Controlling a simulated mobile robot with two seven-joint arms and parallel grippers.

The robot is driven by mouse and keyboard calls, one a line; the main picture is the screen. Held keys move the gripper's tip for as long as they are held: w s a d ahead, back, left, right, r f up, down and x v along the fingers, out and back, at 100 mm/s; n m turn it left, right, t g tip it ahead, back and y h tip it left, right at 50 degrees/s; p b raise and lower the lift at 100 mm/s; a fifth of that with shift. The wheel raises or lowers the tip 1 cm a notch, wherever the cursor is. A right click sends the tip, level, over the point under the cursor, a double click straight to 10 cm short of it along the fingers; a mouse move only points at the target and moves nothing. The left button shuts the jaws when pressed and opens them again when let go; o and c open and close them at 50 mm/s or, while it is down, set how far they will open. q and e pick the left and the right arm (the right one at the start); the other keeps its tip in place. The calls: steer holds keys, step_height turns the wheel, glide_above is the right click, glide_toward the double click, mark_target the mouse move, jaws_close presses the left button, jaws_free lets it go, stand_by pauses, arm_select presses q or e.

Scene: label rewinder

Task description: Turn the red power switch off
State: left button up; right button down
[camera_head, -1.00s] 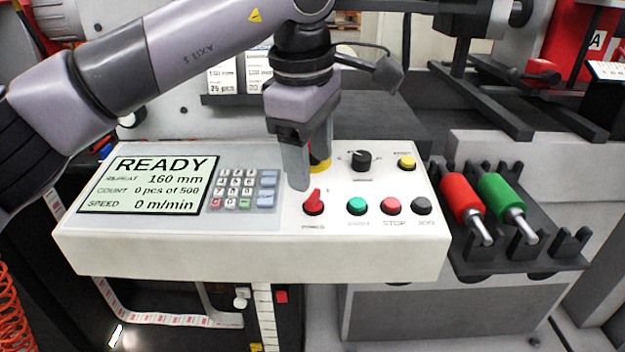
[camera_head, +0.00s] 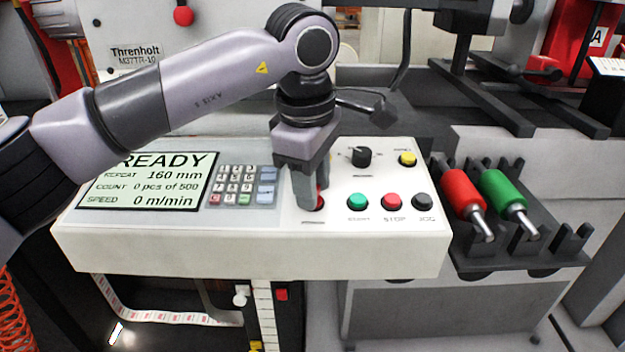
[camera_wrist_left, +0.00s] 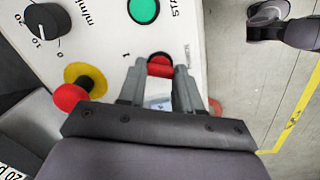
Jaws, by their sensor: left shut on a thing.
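The red power switch (camera_head: 320,201) is on the white control panel (camera_head: 250,240), below the black dial and left of the green button. It is mostly hidden by my left gripper in the head view. My left gripper (camera_head: 312,203) points down over the switch, its fingertips at the panel face. In the left wrist view the red switch (camera_wrist_left: 160,66) shows between the fingertips of my left gripper (camera_wrist_left: 160,75), which is shut on it. The switch's exact angle is hard to tell. My right gripper is not in view.
Right of the switch are the green button (camera_head: 357,202), red stop button (camera_head: 391,202) and black jog button (camera_head: 423,201). Above are the black dial (camera_head: 361,157) and yellow button (camera_head: 407,159). The screen (camera_head: 150,181) reads READY.

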arm_select(q)
steer(key=shift+n, duration=0.3)
steer(key=n+b, duration=0.1)
steer(key=n, duration=0.3)
steer(key=n+b, duration=0.1)
steer(key=n, duration=0.4)
steer(key=shift+t, duration=0.3)
steer(key=shift+n, duration=0.3)
steer(key=o, duration=1.1)
steer(key=shift+c, duration=0.2)
step_height(320, 180, up, 7)
steer(key=s, duration=0.1)
steer(key=shift+s+a+p, duration=0.2)
steer(key=shift+p, duration=0.2)
